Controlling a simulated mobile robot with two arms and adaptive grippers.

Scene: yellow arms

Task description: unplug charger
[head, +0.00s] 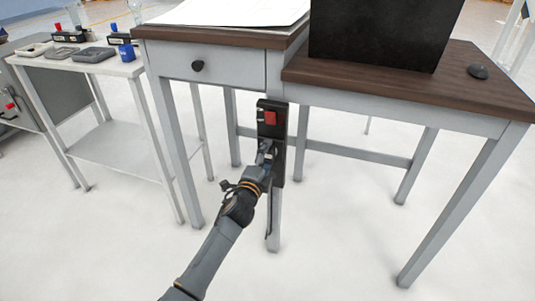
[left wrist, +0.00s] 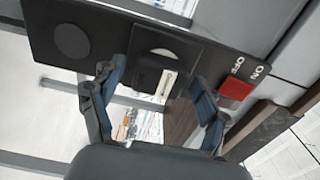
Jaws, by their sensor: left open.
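A black socket panel (head: 279,168) is mounted upright on the desk's leg in the head view. Its red switch (head: 271,118) is near the top; in the left wrist view the red switch (left wrist: 236,88) has ON and OFF printed beside it. A dark block-shaped charger (left wrist: 148,78) sits in the middle of the panel (left wrist: 48,30) in the left wrist view. My left gripper (head: 267,149) is in front of the panel, below the switch. In the left wrist view the left gripper (left wrist: 157,88) is open, with one finger on each side of the charger and visible gaps. My right gripper is out of view.
The desk (head: 215,58) has a drawer and a brown top holding papers (head: 233,10), a black box (head: 380,32) and a small dark round item (head: 478,71). A white side table (head: 120,65) with several small items stands left. The floor between is clear.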

